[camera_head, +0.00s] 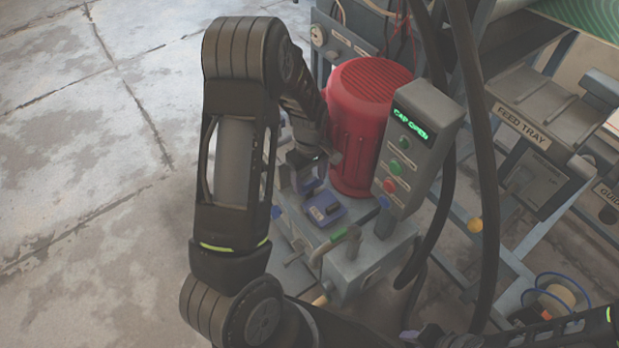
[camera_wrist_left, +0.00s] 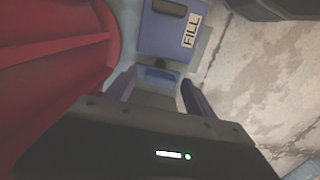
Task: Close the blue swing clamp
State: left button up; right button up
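A blue cap plate marked FILL (camera_wrist_left: 172,38), with a dark slot, shows at the top of the left wrist view. In the head view the blue cap (camera_head: 325,209) sits on the grey machine housing, beside the red motor. My left gripper (camera_head: 306,172) is just behind the cap, low over the housing. In the left wrist view its fingers (camera_wrist_left: 160,90) stand apart. A small blue part (camera_wrist_left: 158,75), perhaps the swing clamp, shows between or just beyond them; contact cannot be told. My right gripper (camera_head: 425,335) is partly visible at the bottom edge; its fingers are unclear.
The red motor (camera_head: 365,120) stands close beside my left gripper. A control box (camera_head: 415,145) with a green display reading CAP OPEN is to the right. A bent pipe (camera_head: 338,247) rises in front. Dark hoses hang right of the box. Open floor lies left.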

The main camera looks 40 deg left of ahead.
pick_arm(q)
jog(key=c, duration=1.3)
jog(key=shift+m, duration=0.4)
jog(key=m, duration=0.3)
jog(key=shift+m, duration=0.3)
jog(key=m, duration=0.4)
jog(key=shift+m+p, duration=0.3)
jog(key=shift+p, duration=0.1)
jog(key=m, duration=0.9)
jog(key=shift+p, duration=0.4)
